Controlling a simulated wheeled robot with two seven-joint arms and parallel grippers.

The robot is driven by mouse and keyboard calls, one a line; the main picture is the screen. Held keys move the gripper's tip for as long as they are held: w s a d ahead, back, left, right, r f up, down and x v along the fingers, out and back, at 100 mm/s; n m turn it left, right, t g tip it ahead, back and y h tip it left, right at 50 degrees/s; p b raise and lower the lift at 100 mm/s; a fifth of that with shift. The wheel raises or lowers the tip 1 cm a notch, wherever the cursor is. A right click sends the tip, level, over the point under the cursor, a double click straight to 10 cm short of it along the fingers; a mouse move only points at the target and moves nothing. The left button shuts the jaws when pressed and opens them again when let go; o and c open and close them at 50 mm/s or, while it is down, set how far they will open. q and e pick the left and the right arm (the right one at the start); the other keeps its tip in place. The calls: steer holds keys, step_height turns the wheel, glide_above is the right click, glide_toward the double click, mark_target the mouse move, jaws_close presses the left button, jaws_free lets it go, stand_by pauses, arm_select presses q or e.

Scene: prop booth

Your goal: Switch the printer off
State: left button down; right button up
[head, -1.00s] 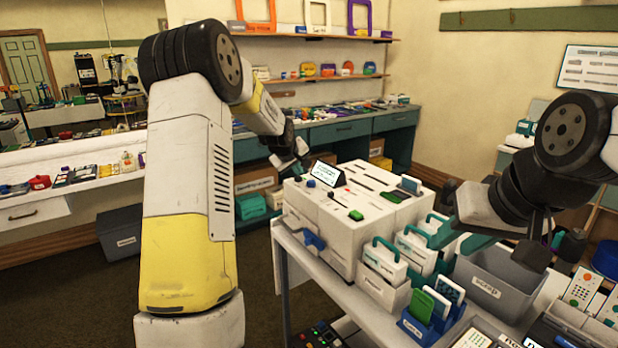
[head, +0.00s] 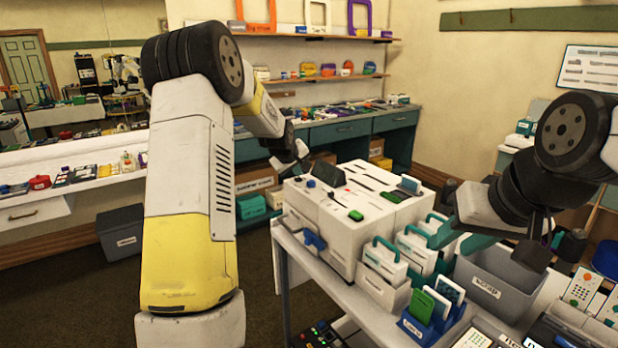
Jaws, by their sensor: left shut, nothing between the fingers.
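The printer, which I take to be the white box-shaped machine (head: 330,225), stands on the grey-white bench in the middle of the head view. Its small tilted display (head: 328,174) on top is dark. My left gripper (head: 303,158) is shut and empty at the printer's back left edge, close to the display. I cannot tell whether it touches the printer. My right gripper (head: 555,250) appears open, over the grey bin (head: 497,285) at the right.
White holders with teal-handled pieces (head: 384,262) stand right of the printer. A blue rack (head: 420,325) with green and white cards is in front. More trays crowd the bench's right end. A teal cabinet (head: 345,131) stands behind.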

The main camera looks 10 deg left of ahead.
mark_target(298, 179)
arm_select(q)
steer(key=shift+r, duration=0.15)
steer(key=shift+d+r, duration=0.1)
steer(key=shift+r, duration=2.95)
